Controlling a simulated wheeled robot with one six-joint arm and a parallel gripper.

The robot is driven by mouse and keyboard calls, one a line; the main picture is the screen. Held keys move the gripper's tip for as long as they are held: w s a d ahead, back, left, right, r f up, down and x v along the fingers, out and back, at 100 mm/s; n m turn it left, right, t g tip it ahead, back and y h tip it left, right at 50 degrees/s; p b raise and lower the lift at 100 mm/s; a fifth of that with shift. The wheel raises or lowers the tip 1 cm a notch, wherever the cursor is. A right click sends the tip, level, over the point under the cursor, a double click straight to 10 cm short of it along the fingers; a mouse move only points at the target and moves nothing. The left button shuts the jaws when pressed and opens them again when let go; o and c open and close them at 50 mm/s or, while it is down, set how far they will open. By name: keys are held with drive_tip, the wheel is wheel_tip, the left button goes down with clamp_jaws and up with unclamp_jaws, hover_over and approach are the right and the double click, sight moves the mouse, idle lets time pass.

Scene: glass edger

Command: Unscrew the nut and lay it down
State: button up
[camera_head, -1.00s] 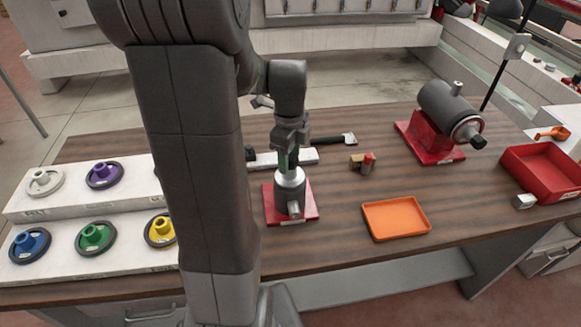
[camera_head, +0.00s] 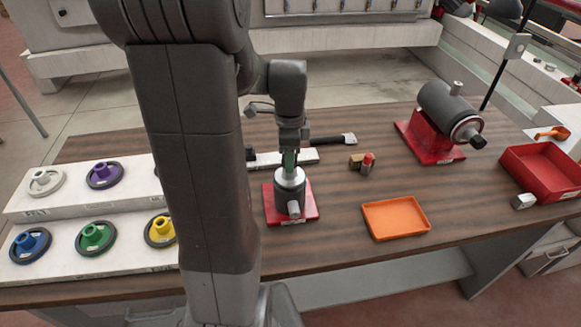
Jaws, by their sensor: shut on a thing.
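My gripper (camera_head: 290,160) points straight down over the upright metal spindle holder (camera_head: 290,182) on its red base plate (camera_head: 309,205). Its fingers are shut at the top of the holder, around the nut, which is mostly hidden by them; a small greenish patch shows there. I cannot tell how far the nut sits on its thread. An orange tray (camera_head: 396,217) lies empty on the bench to the right.
A grey motor on a red stand (camera_head: 430,142) and a red bin (camera_head: 545,172) stand at right. A brush (camera_head: 335,140) and small blocks (camera_head: 362,162) lie behind. Coloured wheels sit on white steps (camera_head: 60,258) at left. Bare wood surrounds the tray.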

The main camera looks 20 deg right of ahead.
drive_tip(key=n, duration=0.6)
drive_tip(key=shift+n, duration=0.3)
drive_tip(key=n, duration=1.5)
drive_tip(key=shift+n, duration=0.4)
drive_tip(key=o, duration=0.9)
